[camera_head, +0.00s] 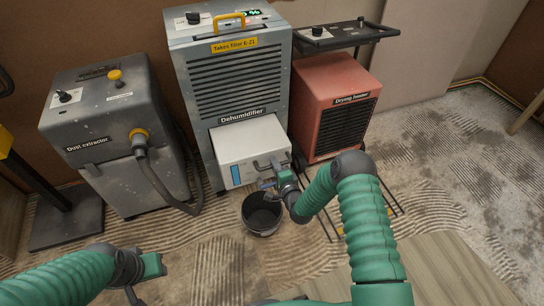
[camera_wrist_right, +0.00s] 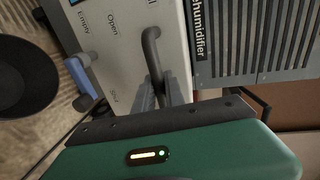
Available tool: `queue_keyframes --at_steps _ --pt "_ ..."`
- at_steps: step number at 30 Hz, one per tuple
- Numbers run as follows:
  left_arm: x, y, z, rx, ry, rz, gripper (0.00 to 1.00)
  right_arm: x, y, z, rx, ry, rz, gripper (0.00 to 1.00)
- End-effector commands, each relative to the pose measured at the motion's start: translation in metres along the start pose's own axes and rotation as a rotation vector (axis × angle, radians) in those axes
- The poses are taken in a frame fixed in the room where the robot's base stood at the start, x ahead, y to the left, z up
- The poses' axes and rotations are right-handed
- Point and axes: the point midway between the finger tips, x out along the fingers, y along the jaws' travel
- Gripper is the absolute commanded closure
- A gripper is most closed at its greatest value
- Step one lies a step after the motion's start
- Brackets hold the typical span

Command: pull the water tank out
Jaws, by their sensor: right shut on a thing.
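The water tank (camera_head: 250,138) is a pale box low in the front of the grey dehumidifier (camera_head: 235,85). It sticks out from the housing, with its top showing. Its front carries a blue level strip, a dark handle (camera_wrist_right: 151,50) and a blue tap lever (camera_wrist_right: 80,76). My right gripper (camera_wrist_right: 162,92) is shut on the handle; in the head view the right gripper (camera_head: 272,180) covers part of the tank front. My left gripper (camera_head: 145,279) hangs at the lower left, away from the tank; its jaw opening is unclear.
A black bucket (camera_head: 262,222) stands on the floor just below the tank front; it also shows in the wrist view (camera_wrist_right: 22,78). A dust extractor (camera_head: 110,125) with a hose stands left, a red drying heater (camera_head: 325,95) right. Rough floor lies in front.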

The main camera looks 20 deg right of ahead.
Motion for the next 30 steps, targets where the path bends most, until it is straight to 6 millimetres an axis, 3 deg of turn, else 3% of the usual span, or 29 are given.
queue_keyframes --at_steps 15,16,20,30 --pt "-0.0032 0.0000 -0.0008 0.000 0.000 0.000 0.64 -0.0080 0.0054 0.0013 0.001 -0.003 0.008 1.00" --pt "-0.0032 0.0000 -0.0008 0.000 0.000 0.000 0.64 -0.0080 0.0054 0.0013 0.001 -0.003 0.008 0.84" --pt "-0.0032 0.0000 -0.0008 0.000 0.000 0.000 0.64 -0.0079 0.0042 0.0010 0.000 -0.002 0.005 0.67" --pt "-0.0048 0.0000 -0.0012 0.000 0.000 0.000 0.64 -0.0097 0.0013 0.0002 0.000 -0.001 0.001 0.65"
